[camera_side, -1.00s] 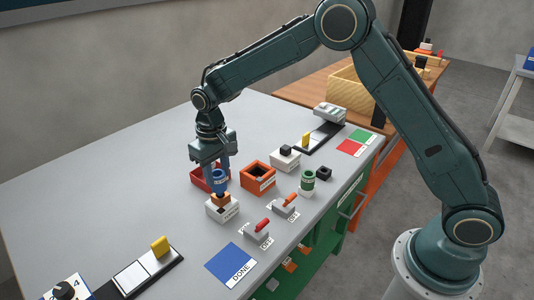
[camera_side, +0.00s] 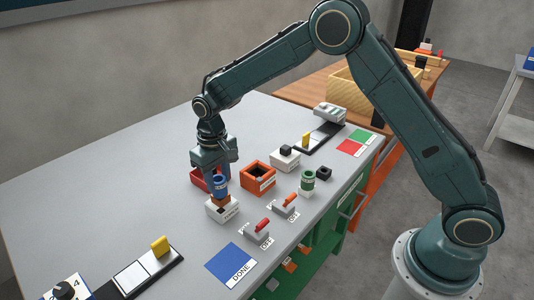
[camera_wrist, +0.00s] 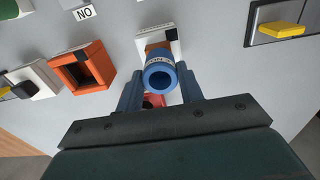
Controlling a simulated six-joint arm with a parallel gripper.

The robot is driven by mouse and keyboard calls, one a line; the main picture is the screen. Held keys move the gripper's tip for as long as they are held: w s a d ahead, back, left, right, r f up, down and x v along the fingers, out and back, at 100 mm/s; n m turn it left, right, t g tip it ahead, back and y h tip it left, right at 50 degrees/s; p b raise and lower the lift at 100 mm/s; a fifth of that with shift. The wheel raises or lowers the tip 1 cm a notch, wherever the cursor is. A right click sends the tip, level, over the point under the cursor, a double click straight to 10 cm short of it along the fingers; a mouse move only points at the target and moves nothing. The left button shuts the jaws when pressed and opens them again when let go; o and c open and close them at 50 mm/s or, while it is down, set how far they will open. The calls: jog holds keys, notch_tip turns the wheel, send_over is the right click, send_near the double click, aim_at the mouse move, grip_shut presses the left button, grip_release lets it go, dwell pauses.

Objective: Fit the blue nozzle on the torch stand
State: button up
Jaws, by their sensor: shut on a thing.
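The blue nozzle (camera_side: 219,186) is a short upright ring-like tube, held between the two fingers of my gripper (camera_side: 218,179). It is right over the torch stand (camera_side: 222,211), a white block with a label and an orange-brown top. The nozzle's lower end looks to be at or on that top; I cannot tell how far it is seated. In the wrist view the nozzle (camera_wrist: 159,76) shows its open dark bore between the fingers, with the stand (camera_wrist: 152,34) partly hidden behind it.
A red bin (camera_side: 200,180) is close behind the gripper. An orange box (camera_side: 258,177) stands to the right. A blue DONE square (camera_side: 231,264) lies in front. The back left tabletop is clear.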

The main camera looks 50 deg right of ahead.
aim_at(219, 179)
jog(key=shift+f, duration=0.25)
jog(key=o, duration=1.1)
jog(key=shift+o, duration=0.2)
jog(key=shift+r, duration=0.15)
notch_tip(219, 179, up, 14)
jog(key=shift+f, duration=0.2)
dwell(0.4)
